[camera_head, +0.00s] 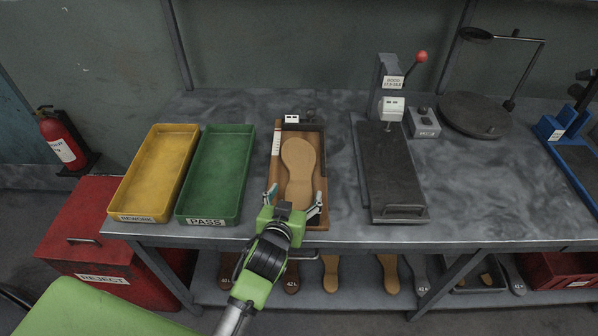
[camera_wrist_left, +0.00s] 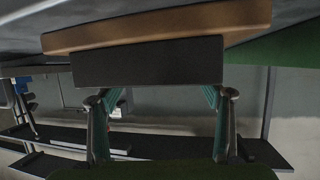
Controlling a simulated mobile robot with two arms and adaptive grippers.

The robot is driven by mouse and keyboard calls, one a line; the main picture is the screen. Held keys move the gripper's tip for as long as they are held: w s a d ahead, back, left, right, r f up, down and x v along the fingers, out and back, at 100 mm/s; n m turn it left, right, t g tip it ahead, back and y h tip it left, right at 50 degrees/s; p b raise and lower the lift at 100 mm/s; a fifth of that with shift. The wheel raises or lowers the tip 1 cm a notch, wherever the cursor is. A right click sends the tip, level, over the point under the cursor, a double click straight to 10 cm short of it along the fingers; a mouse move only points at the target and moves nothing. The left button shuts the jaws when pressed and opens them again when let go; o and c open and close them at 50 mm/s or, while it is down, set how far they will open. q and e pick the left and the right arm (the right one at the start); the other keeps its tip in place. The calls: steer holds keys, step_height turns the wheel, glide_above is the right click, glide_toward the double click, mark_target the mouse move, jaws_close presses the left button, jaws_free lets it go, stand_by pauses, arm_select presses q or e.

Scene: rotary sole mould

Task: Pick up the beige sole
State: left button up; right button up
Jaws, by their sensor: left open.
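The beige sole (camera_head: 298,160) lies flat, lengthwise, in a brown wooden tray (camera_head: 320,200) on the grey bench in the head view. My left gripper (camera_head: 294,200) is open at the near end of the tray, its two fingers spread to either side of the sole's near end. The gripper body hides the near edge of the tray. I cannot tell whether the fingers touch anything. In the left wrist view the fingers are apart, with a brown edge and a dark block above them; the sole cannot be made out there. My right gripper is not in view.
Left of the tray stand a green PASS tray (camera_head: 247,170) and a yellow REWORK tray (camera_head: 190,150). To the right is a press-like station (camera_head: 390,165) with a red-knobbed lever. A red REJECT bin (camera_head: 85,215) is on the floor.

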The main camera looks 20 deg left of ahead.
mark_target(301, 184)
arm_select(q)
steer(key=shift+w, duration=0.4)
steer(key=shift+p+x, duration=0.7)
steer(key=shift+x, duration=1.65)
steer(key=shift+d, duration=0.1)
steer(key=c, duration=1.6)
